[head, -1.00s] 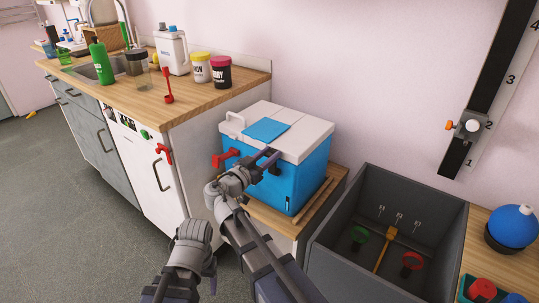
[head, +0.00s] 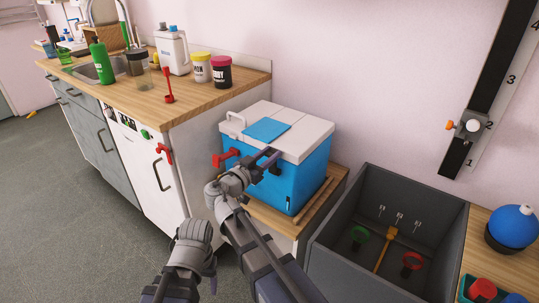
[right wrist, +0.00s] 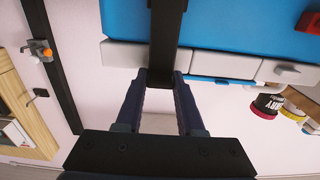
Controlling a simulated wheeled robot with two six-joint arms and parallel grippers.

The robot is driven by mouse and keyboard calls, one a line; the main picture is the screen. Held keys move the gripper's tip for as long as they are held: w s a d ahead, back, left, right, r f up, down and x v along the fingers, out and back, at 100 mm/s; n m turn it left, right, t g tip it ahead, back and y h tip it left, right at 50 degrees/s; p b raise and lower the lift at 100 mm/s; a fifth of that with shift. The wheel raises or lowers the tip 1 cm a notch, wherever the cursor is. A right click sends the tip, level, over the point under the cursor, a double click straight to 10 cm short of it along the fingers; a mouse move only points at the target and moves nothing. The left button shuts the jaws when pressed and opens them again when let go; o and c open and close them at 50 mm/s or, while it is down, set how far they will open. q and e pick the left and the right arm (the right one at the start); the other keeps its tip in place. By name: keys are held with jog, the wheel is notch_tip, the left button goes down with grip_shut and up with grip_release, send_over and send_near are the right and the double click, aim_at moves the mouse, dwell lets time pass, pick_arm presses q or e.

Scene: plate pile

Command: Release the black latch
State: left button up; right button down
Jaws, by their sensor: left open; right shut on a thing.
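The blue cooler (head: 301,182) with a white lid (head: 301,129) stands beside the counter. My right gripper (head: 271,157) is at the lid's front edge. In the right wrist view, its two fingers (right wrist: 160,80) are shut on the end of the black latch (right wrist: 166,45), a dark strip crossing the white lid edge and the blue wall. In the head view the gripper mostly covers the latch. My left gripper (head: 211,272) is low in the head view, away from the cooler; its fingers are mostly hidden behind its wrist, and it is open.
A red tap (head: 225,158) juts from the cooler's left side. A grey bin (head: 337,230) with coloured tools stands close on the right. The wooden counter (head: 195,98) with jars and bottles is on the left.

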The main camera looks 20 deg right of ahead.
dwell(0.3)
jog(key=shift+s+a+f+b, duration=0.1)
jog(key=shift+f+b, duration=0.15)
jog(key=shift+b, duration=0.35)
jog(key=s+a+f+t+h+b, duration=0.4)
jog(key=f+b, duration=0.4)
jog(key=b, duration=1.2)
jog(key=shift+a+t+h, duration=0.3)
jog(key=shift+a+h, duration=0.25)
jog(key=shift+h, duration=0.35)
jog(key=shift+f+b, duration=0.15)
jog(key=shift+b, duration=0.2)
